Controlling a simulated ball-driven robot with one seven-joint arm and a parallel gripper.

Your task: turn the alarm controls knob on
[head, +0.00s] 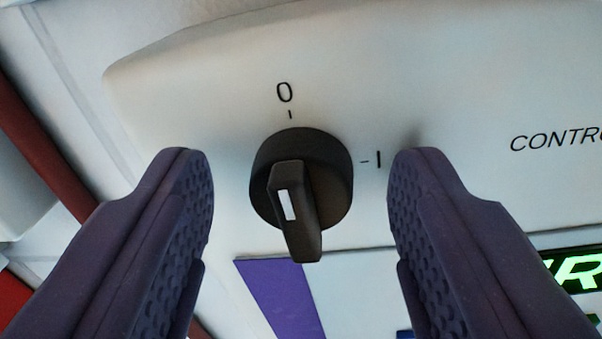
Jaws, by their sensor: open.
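The alarm controls knob (332,180) is a black round dial with a raised bar handle carrying a white line. It sits on a pale panel (420,60), with a "0" mark above it and an "I" mark to its right. The bar and its white line run nearly up and down, roughly in line with the "0" mark rather than the "I". My gripper (302,170) is open, with one dark purple finger on each side of the knob. Clear gaps show between both fingers and the knob, and nothing is held.
Part of a label reading "CONTR" (555,139) is cut off at the right edge. A purple patch (282,297) lies below the knob, and a green lit display (575,270) is at the lower right. A dark red strip (42,145) runs along the left.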

